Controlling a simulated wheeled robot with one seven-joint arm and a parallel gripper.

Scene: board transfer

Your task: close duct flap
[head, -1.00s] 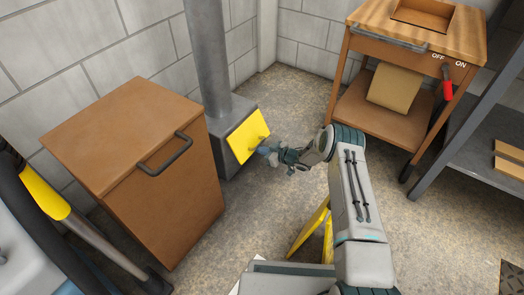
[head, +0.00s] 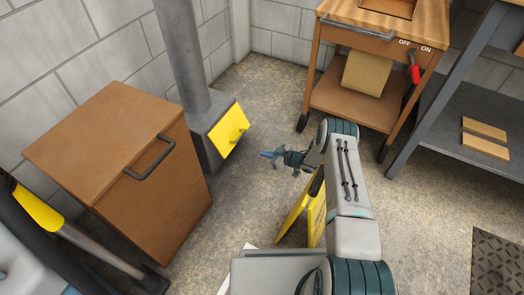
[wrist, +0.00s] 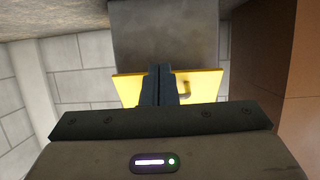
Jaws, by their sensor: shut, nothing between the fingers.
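The yellow duct flap (head: 226,132) with a small knob-like handle is on the front of the grey duct box (head: 203,120) at the foot of a round pipe. The flap slopes; I cannot tell whether it sits flush with the box. In the wrist view the flap (wrist: 207,84) spans both sides of my fingers, with its handle right of them. My gripper (head: 266,155) is shut and empty, a short gap to the right of and below the flap in the head view. In the wrist view my gripper (wrist: 160,82) covers the flap's middle.
A brown cabinet (head: 150,190) with a dark handle stands close left of the duct. A wooden cart (head: 350,105) with a red lever (head: 414,68) stands at the back right. A yellow folding stand (head: 293,213) is beside my arm. Open floor lies between duct and cart.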

